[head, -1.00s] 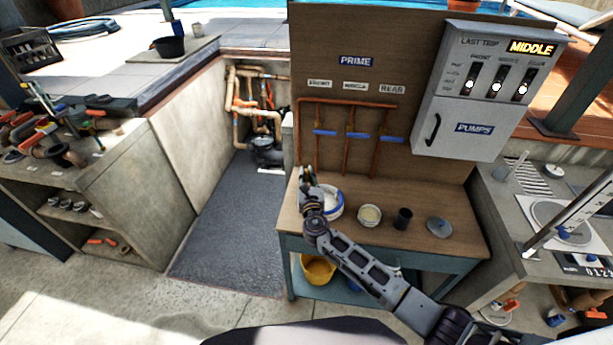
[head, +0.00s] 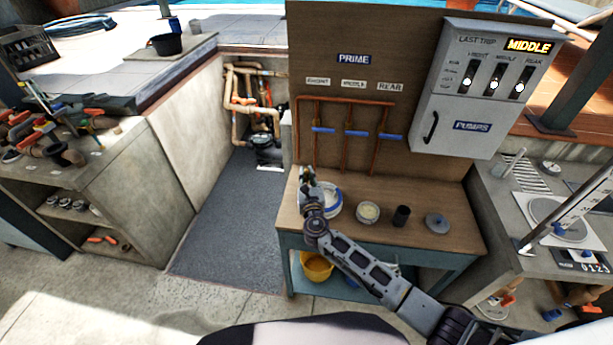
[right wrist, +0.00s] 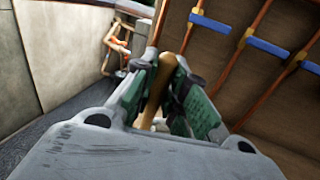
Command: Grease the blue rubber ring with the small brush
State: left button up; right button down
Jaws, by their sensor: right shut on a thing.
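My right gripper (head: 308,179) is above the left part of the wooden bench top. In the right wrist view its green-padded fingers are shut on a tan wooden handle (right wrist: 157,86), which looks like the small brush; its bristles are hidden. A round white thing with a blue edge (head: 333,207), perhaps a dish with the blue ring, lies on the bench just right of the gripper. My wrist partly covers it, so I cannot tell whether the brush touches it. A small tub of pale cream stuff (head: 368,212) stands to its right. My left gripper is not in view.
A dark cup (head: 401,216) and a grey lid (head: 437,224) are on the right of the bench (head: 455,213). Copper pipes with blue handles (head: 356,135) run up the board behind. A yellow bucket (head: 317,267) is on the shelf below.

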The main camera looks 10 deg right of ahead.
jog(key=shift+s+d, duration=0.25)
jog(key=shift+s, duration=0.3)
jog(key=shift+s+d+f+p, duration=0.1)
jog(key=shift+s+d+p, duration=0.5)
jog(key=shift+s+d, duration=0.3)
dwell(1.5)
jog(key=shift+s+d, duration=0.4)
jog(key=shift+s, duration=0.1)
jog(key=shift+s+d+p, duration=0.2)
jog(key=shift+d+p, duration=0.05)
jog(key=shift+d, duration=0.35)
jog(key=shift+s+d+p, duration=0.2)
jog(key=shift+d, duration=0.4)
dwell(1.3)
jog(key=shift+r, duration=0.2)
jog(key=shift+r+p, duration=0.4)
jog(key=shift+r, duration=1.9)
